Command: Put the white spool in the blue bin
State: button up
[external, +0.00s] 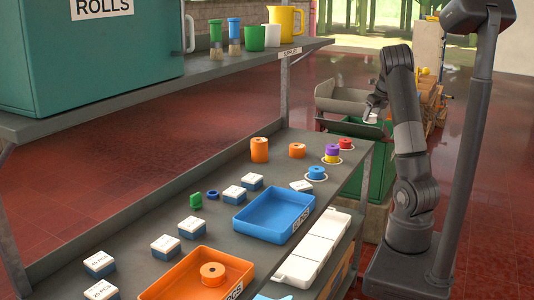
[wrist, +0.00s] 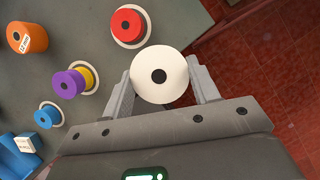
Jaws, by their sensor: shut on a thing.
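The white spool (wrist: 159,75) is between the two fingers of my gripper (wrist: 162,88) in the wrist view, its round face and dark centre hole showing. My gripper is shut on it. In the external view my gripper (external: 372,112) holds the spool (external: 371,119) beyond the far right end of the shelf, in front of the green container. The blue bin (external: 251,230) is an empty shallow tray on the lower shelf, left of and nearer than my gripper. A blue corner, probably this bin (wrist: 14,158), shows at the lower left of the wrist view.
Red (external: 345,144), purple (external: 332,150), blue (external: 316,173) and orange (external: 297,150) spools stand between my gripper and the bin. Several small boxes lie left of the bin. An orange tray (external: 180,275) is nearer. The upper shelf (external: 235,62) overhangs the left.

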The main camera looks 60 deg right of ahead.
jog(key=shift+s+d+r, duration=0.1)
jog(key=shift+s+r, duration=0.25)
jog(key=shift+s, duration=0.2)
jog(key=w+a+n+y, duration=0.2)
jog(key=w+a+n, duration=0.3)
jog(key=w+a, duration=0.65)
jog(key=n+g+y, duration=0.4)
jog(key=n+g, duration=0.1)
jog(key=n, duration=1.6)
send_over(275, 220)
jog(key=d, duration=0.2)
notch_tip(275, 220, down, 9)
jog(key=shift+w+f, duration=0.1)
jog(key=shift+f, duration=0.05)
jog(key=shift+a+f, duration=0.15)
jog(key=shift+f, duration=0.25)
jog(key=shift+f+y, duration=0.3)
jog(key=shift+f, duration=1.4)
jog(key=shift+f, duration=0.1)
